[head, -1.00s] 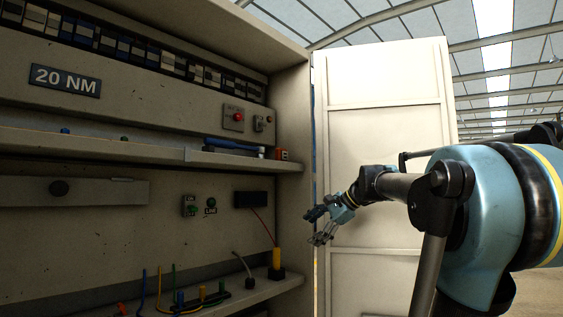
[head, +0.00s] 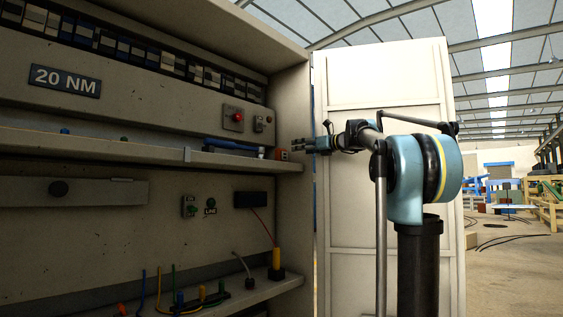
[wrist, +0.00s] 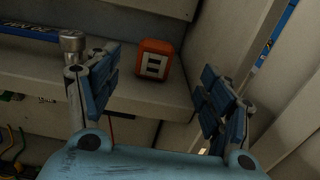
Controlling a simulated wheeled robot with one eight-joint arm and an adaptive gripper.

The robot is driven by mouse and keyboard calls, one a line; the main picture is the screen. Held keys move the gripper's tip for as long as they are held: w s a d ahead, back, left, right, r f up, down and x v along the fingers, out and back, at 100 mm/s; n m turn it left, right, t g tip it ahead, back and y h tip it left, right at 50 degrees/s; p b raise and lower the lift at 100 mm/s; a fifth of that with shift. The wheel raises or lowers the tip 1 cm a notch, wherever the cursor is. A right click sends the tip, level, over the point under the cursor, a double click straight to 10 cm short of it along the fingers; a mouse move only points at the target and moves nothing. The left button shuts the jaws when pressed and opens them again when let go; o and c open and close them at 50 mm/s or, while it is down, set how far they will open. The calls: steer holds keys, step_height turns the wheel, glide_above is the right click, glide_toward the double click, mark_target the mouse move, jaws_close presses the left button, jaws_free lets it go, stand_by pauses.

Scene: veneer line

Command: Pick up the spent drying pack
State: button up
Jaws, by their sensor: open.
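A small orange box with a pale marked face, which I take to be the drying pack (head: 282,154), sits at the right end of the cabinet's upper shelf. In the wrist view the drying pack (wrist: 144,49) stands upright on the shelf beyond my fingers, between them in the picture and left of their middle. My gripper (head: 301,145) is level with the shelf, just right of the pack. In the wrist view my gripper (wrist: 160,88) is open and empty, its blue finger pads wide apart. I see no contact with the pack.
A blue-handled tool (head: 232,145) lies on the shelf left of the pack; its metal head (wrist: 72,41) is close to my left finger. The cabinet's side wall (wrist: 225,45) is close on the right. The open white door (head: 385,150) is behind my arm.

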mark_target(281, 149)
steer(key=x, duration=0.7)
steer(key=shift+w+a, duration=0.1)
steer(key=shift+a, duration=0.1)
steer(key=shift+x, duration=2.7)
steer(key=shift+r, duration=0.15)
steer(key=shift+c, duration=0.3)
steer(key=c, duration=1.1)
